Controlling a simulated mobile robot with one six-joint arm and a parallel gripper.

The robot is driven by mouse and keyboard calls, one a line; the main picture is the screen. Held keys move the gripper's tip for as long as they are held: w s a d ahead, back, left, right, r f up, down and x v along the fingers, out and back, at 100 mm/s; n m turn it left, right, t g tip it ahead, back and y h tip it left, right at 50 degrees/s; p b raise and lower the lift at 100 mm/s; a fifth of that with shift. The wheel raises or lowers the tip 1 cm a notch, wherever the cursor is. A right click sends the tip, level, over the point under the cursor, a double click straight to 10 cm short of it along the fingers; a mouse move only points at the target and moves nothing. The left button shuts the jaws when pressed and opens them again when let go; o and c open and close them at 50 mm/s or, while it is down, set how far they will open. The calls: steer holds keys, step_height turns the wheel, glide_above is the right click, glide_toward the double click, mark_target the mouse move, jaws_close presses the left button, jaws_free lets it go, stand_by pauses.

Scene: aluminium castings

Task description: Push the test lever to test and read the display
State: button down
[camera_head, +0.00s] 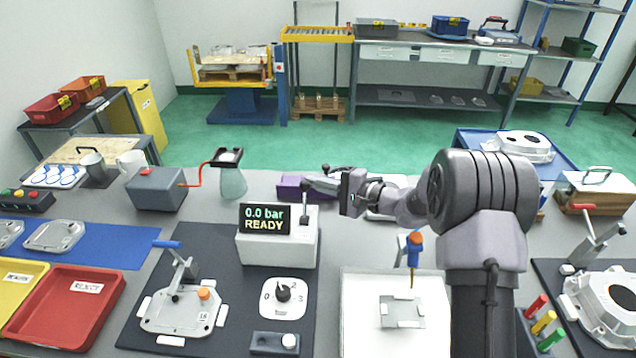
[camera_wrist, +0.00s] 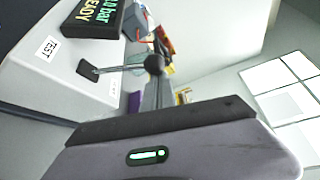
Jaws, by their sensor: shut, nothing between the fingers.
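The tester is a white box (camera_head: 278,247) on the dark mat, with a black display (camera_head: 264,219) reading "0.0 bar READY". Its test lever (camera_head: 304,207) rises from the right of the top, looking near upright in the head view. In the wrist view the lever's rod (camera_wrist: 118,68) ends in a dark ball knob (camera_wrist: 154,65), and a TEST label (camera_wrist: 47,48) shows on the white box. My gripper (camera_head: 318,184) is shut and empty, reaching in from the right at knob height. Its fingertips (camera_wrist: 157,82) are right at the knob; I cannot tell whether they touch.
A clamp fixture with a casting (camera_head: 182,311) and a numbered dial (camera_head: 283,297) stand in front of the tester. A grey box (camera_head: 157,189) and a bottle (camera_head: 232,181) stand behind left. A purple block (camera_head: 290,187) is behind the lever. A red reject tray (camera_head: 68,308) lies left.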

steer(key=shift+s, duration=0.1)
steer(key=shift+s+b, duration=0.35)
steer(key=shift+b, duration=0.4)
steer(key=shift+s+r, duration=0.2)
steer(key=shift+r, duration=0.1)
steer(key=shift+w, duration=0.1)
steer(key=shift+r, duration=0.1)
steer(key=s+d+r+p, duration=0.1)
steer(key=s+d+r, duration=0.1)
steer(key=s, duration=0.5)
steer(key=s+d+r+p, duration=0.2)
steer(key=s, duration=0.6)
steer(key=shift+s+r, duration=0.3)
steer(key=shift+r, duration=0.1)
